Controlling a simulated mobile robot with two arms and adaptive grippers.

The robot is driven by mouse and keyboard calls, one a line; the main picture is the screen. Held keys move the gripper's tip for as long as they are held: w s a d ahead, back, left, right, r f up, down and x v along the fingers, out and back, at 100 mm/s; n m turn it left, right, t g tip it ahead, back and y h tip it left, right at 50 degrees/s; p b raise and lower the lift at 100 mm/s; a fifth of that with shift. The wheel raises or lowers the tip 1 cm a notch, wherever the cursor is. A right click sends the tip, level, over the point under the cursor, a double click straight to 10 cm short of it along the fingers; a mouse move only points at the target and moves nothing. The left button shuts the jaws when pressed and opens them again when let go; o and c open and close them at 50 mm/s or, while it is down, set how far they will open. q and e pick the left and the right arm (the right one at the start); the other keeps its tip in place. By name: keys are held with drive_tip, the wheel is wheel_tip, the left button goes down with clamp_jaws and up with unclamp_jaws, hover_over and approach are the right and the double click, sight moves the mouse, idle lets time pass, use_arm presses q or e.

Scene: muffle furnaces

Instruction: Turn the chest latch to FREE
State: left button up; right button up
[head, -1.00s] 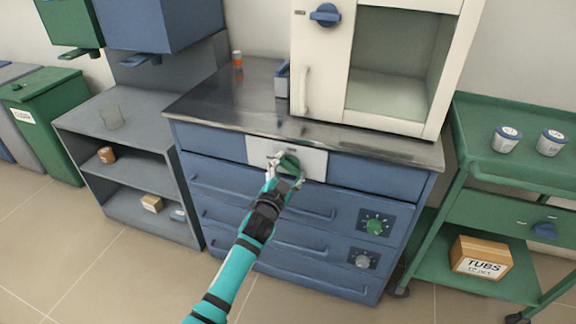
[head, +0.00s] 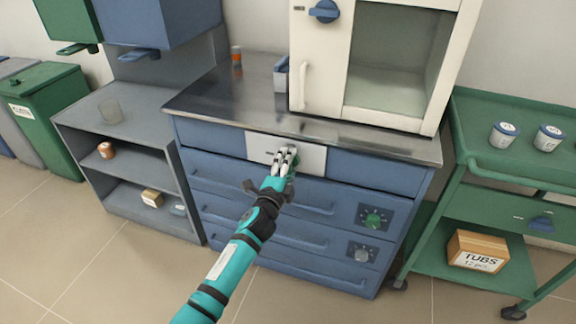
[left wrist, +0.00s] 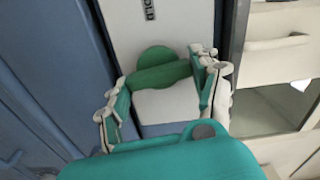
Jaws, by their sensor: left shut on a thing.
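The chest latch is a green knob with a raised grip bar (left wrist: 162,76) on a pale plate (head: 258,146) at the top front of the blue chest (head: 350,176). My left gripper (head: 286,157) is at this plate and mostly covers the knob in the head view. In the left wrist view its two fingers (left wrist: 160,82) stand on either side of the bar, shut on it. Part of a printed word, ending in "OLD", shows on the plate beyond the knob. No FREE mark can be read. My right gripper is not in view.
A white furnace (head: 321,70) stands on the chest's metal top. Two drawer dials (head: 373,218) are at the chest's lower right. A green cart (head: 480,165) with tubs stands at right, grey shelves (head: 75,125) at left. The floor in front is mostly clear.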

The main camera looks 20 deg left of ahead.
use_arm(q)
drive_tip(key=shift+m, duration=0.7)
drive_tip(key=o, duration=1.2)
drive_tip(key=s, duration=1.2)
drive_tip(key=shift+a, duration=0.2)
